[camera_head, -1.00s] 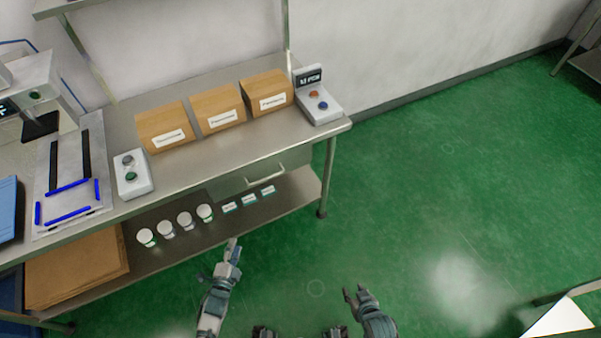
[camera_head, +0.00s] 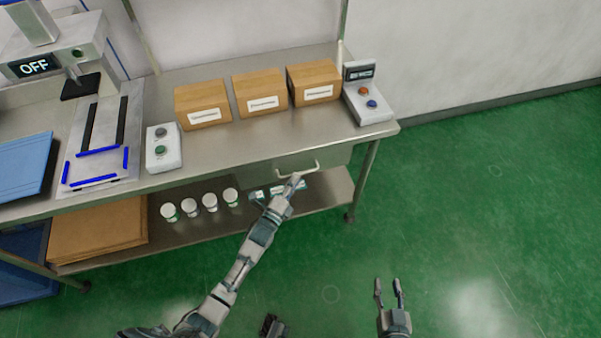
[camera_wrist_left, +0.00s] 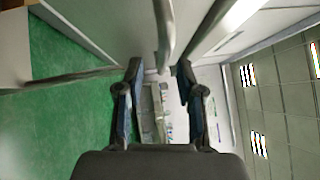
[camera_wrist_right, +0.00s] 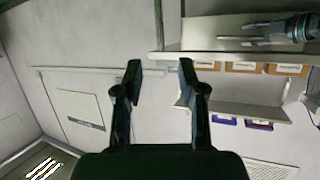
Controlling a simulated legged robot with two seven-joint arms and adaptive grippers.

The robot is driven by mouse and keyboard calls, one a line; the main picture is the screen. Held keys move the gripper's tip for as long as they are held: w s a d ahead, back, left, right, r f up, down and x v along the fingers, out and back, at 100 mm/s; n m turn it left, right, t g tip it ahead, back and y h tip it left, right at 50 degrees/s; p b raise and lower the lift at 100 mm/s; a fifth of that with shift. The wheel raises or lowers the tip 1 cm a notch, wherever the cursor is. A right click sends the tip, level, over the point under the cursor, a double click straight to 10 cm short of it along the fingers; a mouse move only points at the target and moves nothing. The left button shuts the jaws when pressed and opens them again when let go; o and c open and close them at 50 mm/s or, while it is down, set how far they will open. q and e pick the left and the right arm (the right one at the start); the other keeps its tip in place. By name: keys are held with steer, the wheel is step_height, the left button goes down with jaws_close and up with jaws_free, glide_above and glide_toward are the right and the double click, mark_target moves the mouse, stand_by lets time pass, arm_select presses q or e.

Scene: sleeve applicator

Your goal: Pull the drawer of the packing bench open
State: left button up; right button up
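The packing bench (camera_head: 225,152) has a grey drawer (camera_head: 262,177) under its top, toward the right end. The drawer front looks flush with the bench, so it looks shut. Its pale bar handle (camera_head: 311,168) also shows in the left wrist view (camera_wrist_left: 165,32). My left gripper (camera_head: 294,180) is at the handle. In the left wrist view its fingers (camera_wrist_left: 158,70) are apart, with the handle bar showing between and beyond them. Whether they touch it I cannot tell. My right gripper (camera_head: 388,283) is open and empty over the floor, right of the bench.
Cardboard boxes (camera_head: 259,92), a button box (camera_head: 162,148) and a control box (camera_head: 367,104) stand on the bench top. White cups (camera_head: 210,202) and small cartons stand on the lower shelf (camera_head: 330,190). Green floor (camera_head: 480,220) is free to the right.

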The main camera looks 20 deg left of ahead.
mark_target(300, 173)
arm_select(q)
steer(key=x, duration=0.3)
steer(key=shift+w+d+b, duration=0.2)
steer(key=shift+d+b, duration=0.05)
steer(key=shift+b, duration=0.05)
steer(key=shift+w+d+r, duration=0.15)
steer(key=shift+w, duration=0.1)
arm_select(e)
steer(key=shift+w+r+t+y, duration=0.15)
steer(key=shift+w+r+t, duration=0.15)
steer(key=shift+r+t, duration=0.25)
steer(key=shift+w+r+t+y, duration=0.15)
steer(key=shift+w+r+t, duration=0.1)
steer(key=shift+r+t, duration=0.25)
arm_select(q)
jaws_close()
arm_select(e)
steer(key=shift+a, duration=0.2)
